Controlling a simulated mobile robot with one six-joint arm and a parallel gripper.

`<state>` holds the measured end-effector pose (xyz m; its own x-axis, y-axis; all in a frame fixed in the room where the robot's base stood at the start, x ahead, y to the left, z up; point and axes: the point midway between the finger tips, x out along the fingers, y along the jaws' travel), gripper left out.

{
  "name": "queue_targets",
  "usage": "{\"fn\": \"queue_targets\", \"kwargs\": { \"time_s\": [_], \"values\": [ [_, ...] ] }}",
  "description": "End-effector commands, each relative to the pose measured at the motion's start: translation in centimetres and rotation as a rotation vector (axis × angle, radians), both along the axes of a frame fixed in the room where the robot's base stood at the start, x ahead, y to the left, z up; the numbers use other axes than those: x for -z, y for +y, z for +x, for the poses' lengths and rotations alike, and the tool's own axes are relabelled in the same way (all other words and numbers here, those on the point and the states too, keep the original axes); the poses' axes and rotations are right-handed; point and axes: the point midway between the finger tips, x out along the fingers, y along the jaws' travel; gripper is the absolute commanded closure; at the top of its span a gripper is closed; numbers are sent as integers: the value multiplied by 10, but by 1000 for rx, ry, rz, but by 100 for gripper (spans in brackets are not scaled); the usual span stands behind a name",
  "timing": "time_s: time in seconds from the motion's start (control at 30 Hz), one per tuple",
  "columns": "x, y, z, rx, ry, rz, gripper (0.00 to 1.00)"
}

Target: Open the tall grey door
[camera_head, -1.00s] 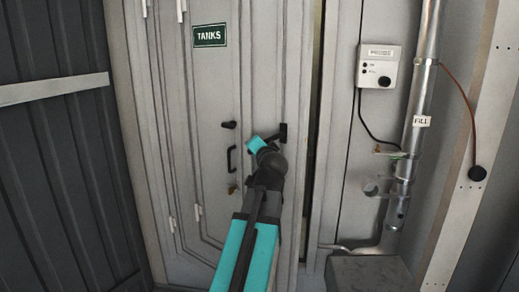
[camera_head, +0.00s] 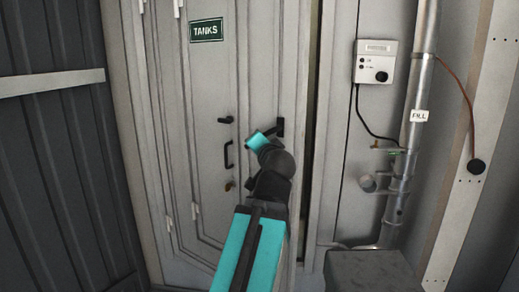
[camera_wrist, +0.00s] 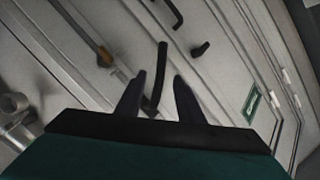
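The tall grey door (camera_head: 205,85) has a green TANKS sign (camera_head: 206,31) and looks shut. On it are a black lever (camera_head: 226,120), a black pull handle (camera_head: 229,155) and a small brass fitting (camera_head: 229,186). Another black handle (camera_head: 280,127) is near the door's right side, just beyond my gripper (camera_head: 262,139). In the wrist view, my gripper (camera_wrist: 158,92) is open, its two dark fingers apart. A black handle bar (camera_wrist: 162,65) runs between them, nearer the left finger. I cannot tell whether they touch. The sign (camera_wrist: 251,103) shows at the right.
A control box (camera_head: 376,64) with a cable and a vertical metal pipe (camera_head: 416,90) labelled FILL are on the right. A grey box (camera_head: 372,272) stands below them. A dark corrugated wall (camera_head: 45,160) with a pale bar (camera_head: 50,86) is at the left.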

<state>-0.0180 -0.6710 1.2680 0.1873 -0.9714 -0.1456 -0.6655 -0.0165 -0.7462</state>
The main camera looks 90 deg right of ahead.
Motion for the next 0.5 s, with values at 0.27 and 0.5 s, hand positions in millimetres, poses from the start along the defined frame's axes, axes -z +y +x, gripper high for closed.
{"fn": "queue_targets", "kwargs": {
  "time_s": [0.27,0.5],
  "values": [
    [0,15,-3,-1,0,-2,66],
    [-2,31,-6,0,1,-2,66]
  ]
}}
